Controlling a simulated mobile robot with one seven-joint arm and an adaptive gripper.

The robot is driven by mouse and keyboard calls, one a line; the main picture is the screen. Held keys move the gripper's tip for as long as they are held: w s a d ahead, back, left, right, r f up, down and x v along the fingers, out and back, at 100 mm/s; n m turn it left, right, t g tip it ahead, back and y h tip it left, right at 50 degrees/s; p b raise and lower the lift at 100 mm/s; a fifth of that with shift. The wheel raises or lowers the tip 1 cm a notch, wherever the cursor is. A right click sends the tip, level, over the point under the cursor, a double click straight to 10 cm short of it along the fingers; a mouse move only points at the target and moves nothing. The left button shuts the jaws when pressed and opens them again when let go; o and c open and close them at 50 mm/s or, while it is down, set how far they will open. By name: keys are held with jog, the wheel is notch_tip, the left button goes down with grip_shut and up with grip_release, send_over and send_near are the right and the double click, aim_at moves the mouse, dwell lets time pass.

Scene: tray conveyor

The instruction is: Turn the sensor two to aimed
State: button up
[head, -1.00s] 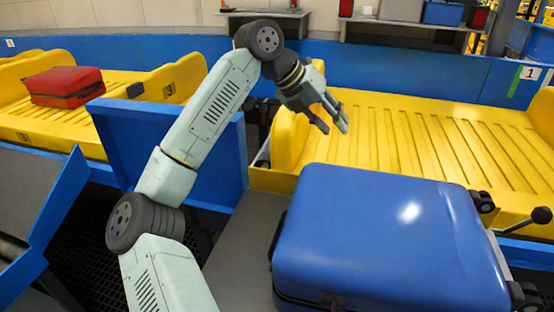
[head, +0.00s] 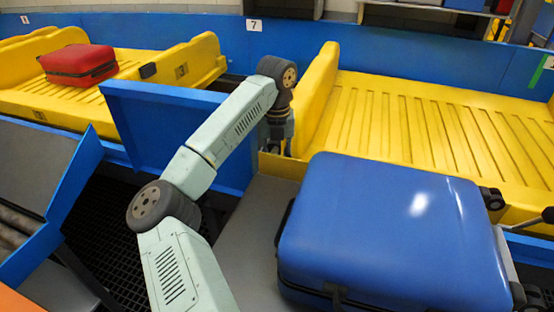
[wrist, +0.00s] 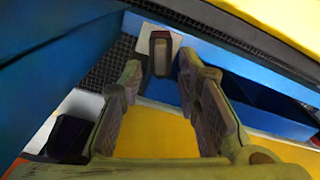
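In the wrist view, a small block with a dark rim and a pale grey face (wrist: 160,53) shows just beyond and between my fingertips. It looks like the sensor, but I see no number on it. My gripper (wrist: 161,78) is open around empty space, one finger on each side of the block's line. I cannot tell whether either finger touches it. In the head view my wrist points down into the gap between the yellow trays, and the fingers are hidden. The sensor cannot be made out there.
A blue suitcase (head: 390,235) lies close to my arm at right. A yellow tray (head: 430,125) stands behind it. A blue panel (head: 165,130) stands left of my wrist. A red suitcase (head: 78,63) lies on the left yellow tray (head: 140,65). A dark box (wrist: 68,135) shows lower left.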

jog(key=shift+f, duration=0.8)
jog(key=shift+c, duration=0.4)
grip_shut()
